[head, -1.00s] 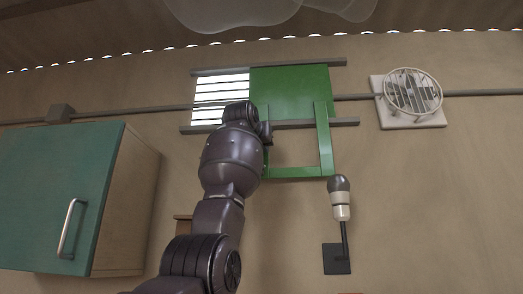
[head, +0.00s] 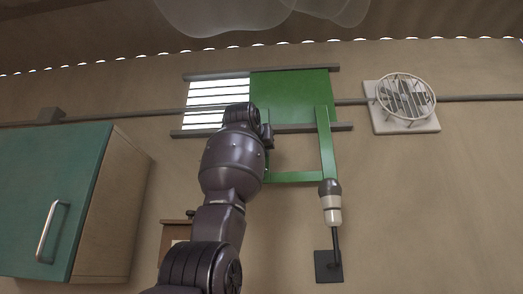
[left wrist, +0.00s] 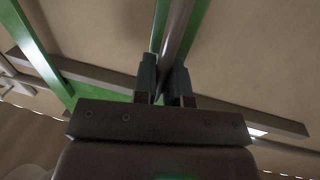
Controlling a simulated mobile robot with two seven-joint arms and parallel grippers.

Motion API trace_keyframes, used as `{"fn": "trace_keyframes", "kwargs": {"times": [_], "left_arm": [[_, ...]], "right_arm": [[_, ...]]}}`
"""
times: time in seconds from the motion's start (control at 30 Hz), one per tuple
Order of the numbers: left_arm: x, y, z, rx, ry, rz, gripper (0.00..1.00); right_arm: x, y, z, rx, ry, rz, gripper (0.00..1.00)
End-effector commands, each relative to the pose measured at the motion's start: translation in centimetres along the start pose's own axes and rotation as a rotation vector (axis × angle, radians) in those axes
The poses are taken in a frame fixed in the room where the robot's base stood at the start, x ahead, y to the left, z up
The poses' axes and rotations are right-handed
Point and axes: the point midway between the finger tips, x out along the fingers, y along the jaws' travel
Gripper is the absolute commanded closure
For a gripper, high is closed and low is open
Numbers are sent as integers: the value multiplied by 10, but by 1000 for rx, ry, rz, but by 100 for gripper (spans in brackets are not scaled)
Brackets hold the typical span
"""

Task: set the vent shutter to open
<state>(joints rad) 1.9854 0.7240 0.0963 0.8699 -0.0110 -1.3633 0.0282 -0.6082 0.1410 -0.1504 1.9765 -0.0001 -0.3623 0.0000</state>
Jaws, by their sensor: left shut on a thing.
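The vent shutter (head: 290,92) is a green panel between two grey rails on the wall. White slats (head: 216,103) show to its left. A green handle frame (head: 326,145) hangs below the panel, with two upright bars and a bottom bar. My left arm reaches up in front of its left upright, which it partly hides in the head view. In the left wrist view my left gripper (left wrist: 165,88) is shut on a bar of this frame, with green showing behind the fingers. My right gripper is in neither view.
A round caged fan (head: 405,95) on a pale plate is at the right. A wall lamp (head: 330,208) stands just under the frame's lower right corner. A teal cabinet (head: 52,190) is at the left. A brown box (head: 172,236) lies partly behind my arm.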

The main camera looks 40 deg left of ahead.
Motion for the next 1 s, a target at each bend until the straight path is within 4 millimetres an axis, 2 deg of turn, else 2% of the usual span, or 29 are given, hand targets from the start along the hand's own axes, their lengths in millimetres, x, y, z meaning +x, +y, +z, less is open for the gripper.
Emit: {"fn": "trace_keyframes", "kwargs": {"times": [0.03,0.17,0.43,0.57,0.67,1.0], "left_arm": [[-2,0,-3,-1,9,0,85],[-1,0,-2,-1,6,0,65],[-1,0,0,0,2,0,64],[-7,0,0,0,3,0,64],[-20,0,1,0,5,0,64],[-80,0,2,0,5,0,64]], "right_arm": [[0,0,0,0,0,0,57],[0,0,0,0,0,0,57],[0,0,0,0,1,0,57],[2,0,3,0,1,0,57],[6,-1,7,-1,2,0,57],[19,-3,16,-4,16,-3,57]]}}
